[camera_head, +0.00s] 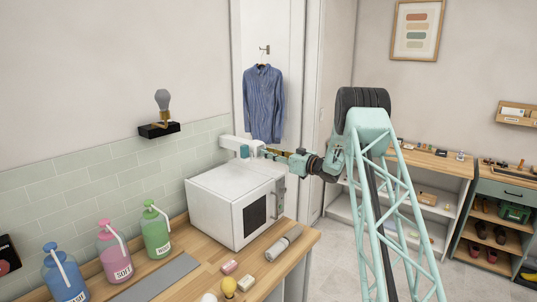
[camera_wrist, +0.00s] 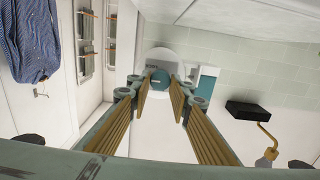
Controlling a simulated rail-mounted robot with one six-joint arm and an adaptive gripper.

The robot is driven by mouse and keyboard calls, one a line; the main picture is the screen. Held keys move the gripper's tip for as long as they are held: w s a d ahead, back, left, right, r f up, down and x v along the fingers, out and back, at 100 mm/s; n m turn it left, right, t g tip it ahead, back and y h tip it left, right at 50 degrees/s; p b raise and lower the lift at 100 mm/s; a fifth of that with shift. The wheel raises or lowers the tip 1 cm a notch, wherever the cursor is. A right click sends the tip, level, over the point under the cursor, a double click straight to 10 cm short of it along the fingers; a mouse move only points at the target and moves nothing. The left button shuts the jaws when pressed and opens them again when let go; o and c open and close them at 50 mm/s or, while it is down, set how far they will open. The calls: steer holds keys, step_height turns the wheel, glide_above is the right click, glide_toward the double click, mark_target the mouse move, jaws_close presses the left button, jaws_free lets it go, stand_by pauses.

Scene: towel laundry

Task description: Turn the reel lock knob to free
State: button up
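The reel (camera_head: 229,142) is a white unit on the tiled wall above the white box, with teal parts; its white round body also shows in the wrist view (camera_wrist: 163,56). A round teal knob (camera_wrist: 158,84), which I take for the lock knob, is at its front. My gripper (camera_wrist: 160,92) is open and points at it, with one ribbed finger on each side of the knob in the picture. I cannot tell whether the fingertips touch it. In the head view my gripper (camera_head: 273,154) reaches left over the box to the reel, and its tips are too small to read.
The white box with a dark window (camera_head: 228,190) stands on the wooden counter below my gripper. A wall lamp on a black block (camera_head: 158,130) is left of the reel. A blue shirt (camera_head: 263,105) hangs behind. Several bottles, including a green one (camera_head: 155,235), stand front left.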

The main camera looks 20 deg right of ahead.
steer(key=shift+n+b, duration=0.5)
steer(key=shift+b, duration=0.4)
steer(key=shift+c, duration=0.5)
steer(key=n+b, duration=0.8)
steer(key=b, duration=0.3)
steer(key=n+b, duration=0.9)
steer(key=b, duration=0.2)
steer(key=shift+a+f, duration=0.15)
steer(key=shift+f, duration=0.05)
steer(key=o, duration=0.8)
steer(key=shift+o, duration=0.2)
steer(key=shift+s, duration=0.15)
